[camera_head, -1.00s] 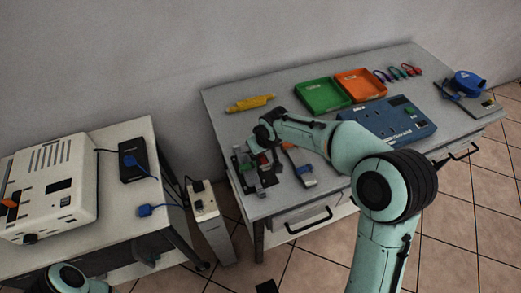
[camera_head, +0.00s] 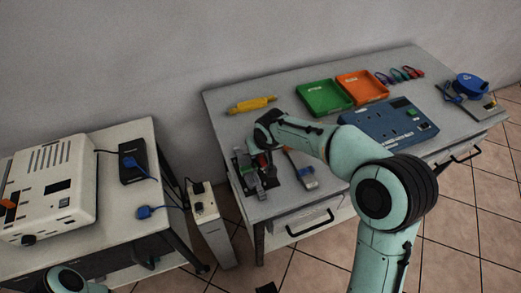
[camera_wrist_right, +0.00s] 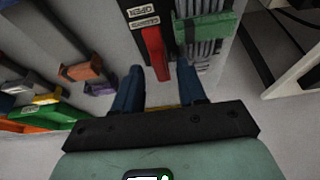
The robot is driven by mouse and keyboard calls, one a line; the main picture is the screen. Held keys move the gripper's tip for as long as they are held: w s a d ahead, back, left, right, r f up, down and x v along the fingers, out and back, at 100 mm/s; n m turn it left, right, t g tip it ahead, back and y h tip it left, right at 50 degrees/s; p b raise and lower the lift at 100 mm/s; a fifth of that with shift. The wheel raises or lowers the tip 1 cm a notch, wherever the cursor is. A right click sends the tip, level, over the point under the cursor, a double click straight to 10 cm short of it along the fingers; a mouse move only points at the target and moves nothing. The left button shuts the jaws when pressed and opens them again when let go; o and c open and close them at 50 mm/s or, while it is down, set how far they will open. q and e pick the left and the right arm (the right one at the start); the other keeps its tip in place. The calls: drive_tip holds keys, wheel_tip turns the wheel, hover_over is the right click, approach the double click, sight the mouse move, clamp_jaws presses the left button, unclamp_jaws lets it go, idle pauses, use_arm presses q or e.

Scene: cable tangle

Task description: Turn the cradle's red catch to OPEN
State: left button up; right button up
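The cradle (camera_head: 250,180) stands at the left front corner of the grey bench. Its red catch (camera_wrist_right: 154,50) shows in the right wrist view, beside a dark plate with OPEN and CLOSED labels (camera_wrist_right: 142,17). The catch's free end points toward my gripper. My right gripper (camera_wrist_right: 159,68) is open, with one blue finger on each side of the catch's end. I cannot tell whether either finger touches it. In the head view the right hand hides part of the catch (camera_head: 262,160). My left gripper is out of view; only part of that arm shows at bottom left.
A green clip-like block (camera_wrist_right: 205,27) and grey ribbed cables lie close right of the catch. A blue panel (camera_head: 385,128), green tray (camera_head: 324,97) and orange tray (camera_head: 361,86) are farther off.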

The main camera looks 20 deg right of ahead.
drive_tip(key=p+v, duration=0.1)
drive_tip(key=v, duration=1.2)
drive_tip(key=shift+r, duration=0.2)
drive_tip(key=shift+s+f, duration=0.1)
